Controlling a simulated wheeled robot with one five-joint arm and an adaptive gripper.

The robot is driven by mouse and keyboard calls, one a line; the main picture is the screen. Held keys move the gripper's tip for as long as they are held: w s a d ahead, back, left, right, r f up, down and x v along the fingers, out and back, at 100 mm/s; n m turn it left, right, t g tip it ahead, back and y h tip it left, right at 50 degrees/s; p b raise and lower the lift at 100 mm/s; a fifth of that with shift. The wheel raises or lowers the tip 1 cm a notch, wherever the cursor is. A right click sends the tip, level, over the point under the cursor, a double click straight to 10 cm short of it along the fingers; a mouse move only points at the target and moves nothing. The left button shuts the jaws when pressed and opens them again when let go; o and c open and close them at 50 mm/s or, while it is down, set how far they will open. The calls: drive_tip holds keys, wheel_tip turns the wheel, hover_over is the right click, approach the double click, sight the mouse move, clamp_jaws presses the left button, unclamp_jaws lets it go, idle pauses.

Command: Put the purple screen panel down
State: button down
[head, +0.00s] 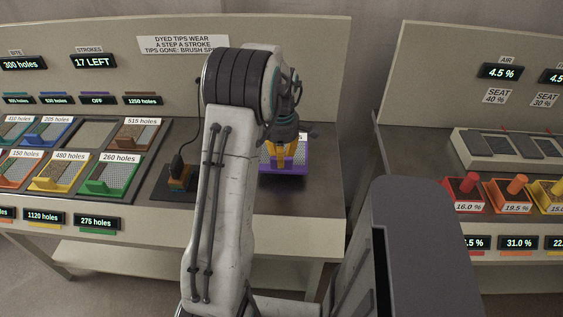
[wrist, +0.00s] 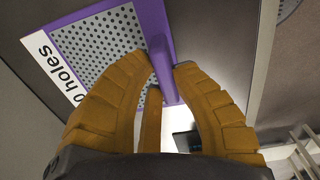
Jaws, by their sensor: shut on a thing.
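The purple screen panel (head: 295,168) has a purple frame, a grey perforated sheet and a white label. In the head view it is at the right part of the left bench, with a dark shadow below it. In the wrist view the perforated sheet (wrist: 98,45) and part of a "holes" label show. My gripper (head: 286,152) has yellow-brown fingers, seen large in the wrist view (wrist: 165,80). They are shut on the panel's raised purple handle bar. The arm hides part of the panel in the head view.
Several coloured panels, such as a green one (head: 112,178), sit in bench recesses at left. A dark pad (head: 172,190) with a small corded device (head: 179,178) lies left of my gripper. The bench top (head: 315,200) is bare around the panel. A second bench (head: 420,150) stands right, across a gap.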

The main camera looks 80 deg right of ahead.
drive_tip(key=shift+f+p, duration=0.4)
drive_tip(key=shift+f, duration=1.3)
drive_tip(key=c, duration=1.1)
unclamp_jaws()
drive_tip(key=shift+r, duration=0.15)
